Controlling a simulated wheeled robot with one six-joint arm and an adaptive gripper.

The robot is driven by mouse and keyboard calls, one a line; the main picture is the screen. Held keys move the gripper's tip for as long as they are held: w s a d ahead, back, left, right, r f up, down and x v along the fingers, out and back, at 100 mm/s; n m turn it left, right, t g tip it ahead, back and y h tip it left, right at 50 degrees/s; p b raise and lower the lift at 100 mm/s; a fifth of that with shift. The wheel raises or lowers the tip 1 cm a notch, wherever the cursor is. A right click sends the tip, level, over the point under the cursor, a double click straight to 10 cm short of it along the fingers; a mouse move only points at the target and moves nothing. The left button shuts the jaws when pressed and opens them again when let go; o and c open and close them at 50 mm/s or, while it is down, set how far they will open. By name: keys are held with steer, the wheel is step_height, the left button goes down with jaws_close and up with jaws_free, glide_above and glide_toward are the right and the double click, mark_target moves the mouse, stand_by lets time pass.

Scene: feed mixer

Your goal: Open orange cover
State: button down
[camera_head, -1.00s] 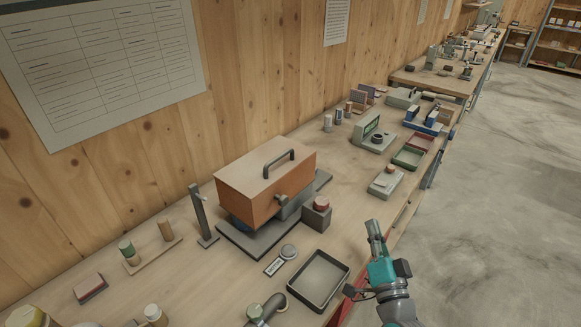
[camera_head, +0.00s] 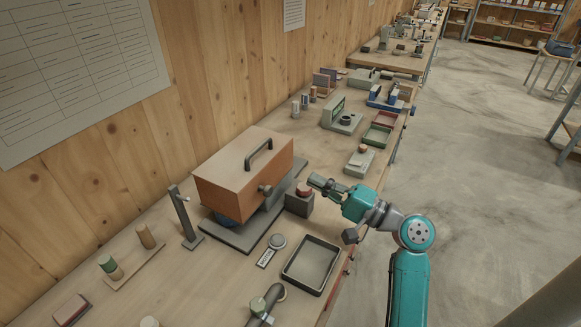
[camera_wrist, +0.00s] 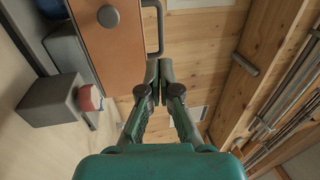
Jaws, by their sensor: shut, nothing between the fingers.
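The orange cover (camera_head: 243,176) is a box-shaped hood with a dark handle (camera_head: 258,152) on top and a grey round knob (camera_head: 265,189) on its front. It sits down over the grey mixer base (camera_head: 240,236). In the wrist view the orange cover (camera_wrist: 106,42) is at the upper left, with its handle (camera_wrist: 153,28) beside it and the knob (camera_wrist: 108,16) near the top edge. My gripper (camera_head: 314,180) is shut and empty, to the right of the cover and apart from it. In the wrist view my gripper (camera_wrist: 159,68) has its fingertips together, close below the handle in the picture.
A grey box with a red button (camera_head: 303,188) stands right of the cover, close under my gripper. A dark empty tray (camera_head: 311,263) lies at the bench front. A grey upright post (camera_head: 184,217) stands left of the cover. Small instruments fill the bench farther back.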

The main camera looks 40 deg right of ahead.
glide_toward(252, 165)
steer(key=w+r, duration=0.5)
steer(key=w, duration=0.2)
steer(key=shift+s+a+f, duration=0.15)
steer(key=shift+s+f, duration=0.05)
steer(key=shift+f, duration=0.05)
